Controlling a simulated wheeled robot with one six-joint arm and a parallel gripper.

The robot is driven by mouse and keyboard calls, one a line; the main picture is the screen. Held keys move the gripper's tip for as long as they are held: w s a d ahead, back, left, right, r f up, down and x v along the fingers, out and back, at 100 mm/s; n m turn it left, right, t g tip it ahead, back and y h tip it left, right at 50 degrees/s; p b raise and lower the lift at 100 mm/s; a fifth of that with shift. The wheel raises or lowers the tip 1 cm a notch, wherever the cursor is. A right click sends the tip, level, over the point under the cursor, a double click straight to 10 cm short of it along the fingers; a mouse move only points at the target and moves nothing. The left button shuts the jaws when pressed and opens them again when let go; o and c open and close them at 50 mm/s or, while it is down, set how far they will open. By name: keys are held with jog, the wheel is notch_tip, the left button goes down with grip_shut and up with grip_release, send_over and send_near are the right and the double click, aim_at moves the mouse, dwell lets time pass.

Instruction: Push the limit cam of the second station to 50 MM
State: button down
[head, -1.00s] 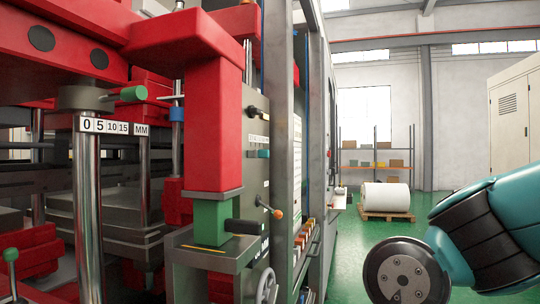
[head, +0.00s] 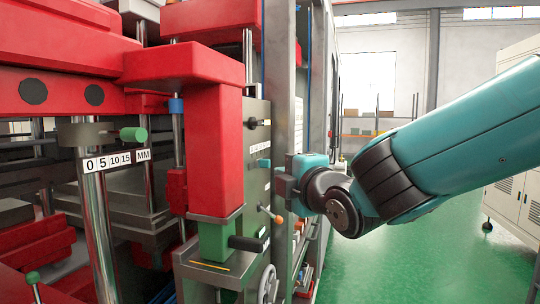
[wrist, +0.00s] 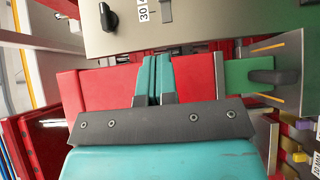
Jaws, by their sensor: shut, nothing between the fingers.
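The scale's figures are too small to read in the head view. In the wrist view the panel (wrist: 210,22) fills the top, with part of a scale (wrist: 143,12) reading 30 and a black knob (wrist: 108,17). My gripper (wrist: 155,80) is shut and empty, its teal fingers pointing towards the panel, apart from it.
A red column (head: 213,150) stands on a green block (head: 214,240) with a black lever (head: 247,243), left of the panel. A post (head: 97,225) bears a scale marked 0 to 15 MM. Green floor (head: 400,265) is free at right.

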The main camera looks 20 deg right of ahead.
jog(key=p, duration=0.5)
send_near(263, 161)
jog(key=w+a, duration=0.3)
jog(key=w, duration=0.1)
jog(key=shift+w+d+r+p, duration=0.2)
jog(key=shift+w+d+p, duration=0.45)
jog(key=shift+w+d, duration=0.1)
jog(key=shift+w+d+f, duration=0.15)
jog(key=shift+w+d, duration=0.05)
jog(key=shift+w, duration=0.15)
